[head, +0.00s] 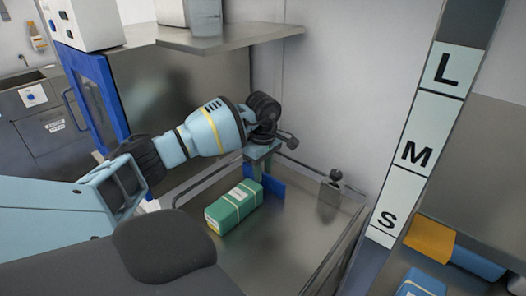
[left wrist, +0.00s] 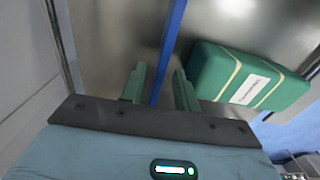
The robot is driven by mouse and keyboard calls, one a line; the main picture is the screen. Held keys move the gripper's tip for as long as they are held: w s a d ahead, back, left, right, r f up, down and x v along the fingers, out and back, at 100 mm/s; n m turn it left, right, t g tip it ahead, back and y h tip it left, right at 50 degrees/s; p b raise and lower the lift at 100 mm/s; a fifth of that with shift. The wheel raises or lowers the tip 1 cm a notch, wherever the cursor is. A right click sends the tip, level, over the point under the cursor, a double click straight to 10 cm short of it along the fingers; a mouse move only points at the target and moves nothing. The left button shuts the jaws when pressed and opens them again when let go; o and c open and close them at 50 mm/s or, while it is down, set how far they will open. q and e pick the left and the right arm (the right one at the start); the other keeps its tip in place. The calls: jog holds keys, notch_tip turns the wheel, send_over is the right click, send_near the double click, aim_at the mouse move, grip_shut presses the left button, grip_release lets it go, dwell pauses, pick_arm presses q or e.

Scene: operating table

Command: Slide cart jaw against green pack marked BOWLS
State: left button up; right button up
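The green pack (head: 234,206), with pale straps and a white label too small to read, lies on the steel cart top (head: 290,232). It also shows at the right in the left wrist view (left wrist: 240,76). The blue cart jaw (head: 277,190) stands upright behind the pack in the head view; whether they touch is unclear. In the left wrist view the jaw is a thin blue bar (left wrist: 168,45) running between my green fingertips. My left gripper (left wrist: 159,88) points down and is open around the jaw, with gaps visible beside it. My right gripper is out of view.
A thin metal rail (head: 335,258) edges the cart top, with a small dark knob (head: 336,176) at its far corner. A steel shelf (head: 230,36) overhangs behind my arm. A panel marked L, M, S (head: 415,150) stands at the right. Cart surface right of the pack is bare.

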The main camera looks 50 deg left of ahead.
aim_at(263, 172)
pick_arm(q)
jog(key=shift+r, duration=0.1)
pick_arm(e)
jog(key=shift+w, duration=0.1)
pick_arm(q)
jog(key=shift+r, duration=0.25)
notch_tip(263, 172, up, 6)
jog(key=shift+r, duration=0.6)
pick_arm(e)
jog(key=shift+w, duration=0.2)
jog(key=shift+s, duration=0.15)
